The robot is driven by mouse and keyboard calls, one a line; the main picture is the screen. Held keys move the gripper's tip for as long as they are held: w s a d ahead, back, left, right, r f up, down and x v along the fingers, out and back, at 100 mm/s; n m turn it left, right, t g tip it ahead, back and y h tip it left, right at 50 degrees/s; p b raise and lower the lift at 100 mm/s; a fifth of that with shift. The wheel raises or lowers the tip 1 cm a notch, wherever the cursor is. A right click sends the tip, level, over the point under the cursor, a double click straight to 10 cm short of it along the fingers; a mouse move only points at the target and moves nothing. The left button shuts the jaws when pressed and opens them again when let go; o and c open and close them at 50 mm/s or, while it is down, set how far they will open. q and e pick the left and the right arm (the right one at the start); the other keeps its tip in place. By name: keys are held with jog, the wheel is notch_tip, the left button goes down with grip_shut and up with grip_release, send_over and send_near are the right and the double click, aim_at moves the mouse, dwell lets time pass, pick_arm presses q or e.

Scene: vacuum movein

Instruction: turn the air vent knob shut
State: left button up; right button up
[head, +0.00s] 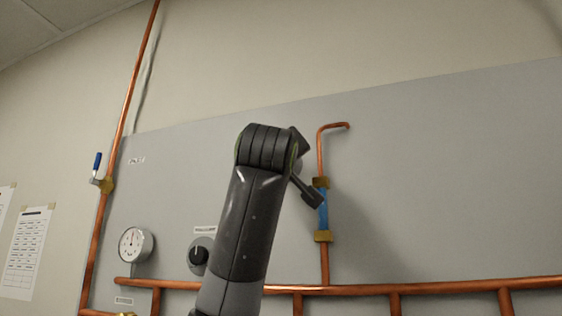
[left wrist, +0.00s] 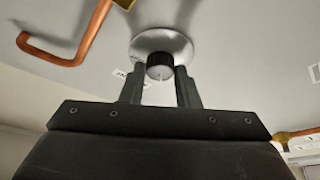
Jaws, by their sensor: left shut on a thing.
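The air vent knob (left wrist: 159,68) is a short black cylinder with a pale mark, set on a round silver plate (left wrist: 177,45) on the grey panel. In the left wrist view my left gripper (left wrist: 160,80) has one finger on each side of the knob and is shut on it. In the head view my left arm comes up from the bottom and hides the knob. My right gripper is not in view.
A copper pipe (head: 324,262) with a bent open top and a blue section stands close right of my arm. Left of the arm are another black knob (head: 199,254) and a gauge (head: 135,244). A copper manifold (head: 440,288) runs along the bottom. The panel's right side is clear.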

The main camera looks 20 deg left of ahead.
pick_arm(q)
jog(key=shift+r, duration=0.15)
jog(key=o, duration=1)
jog(key=shift+c, duration=0.2)
jog(key=b+v, duration=0.9)
jog(key=v, duration=0.8)
jog(key=shift+s+f, duration=0.15)
jog(key=shift+f, duration=0.05)
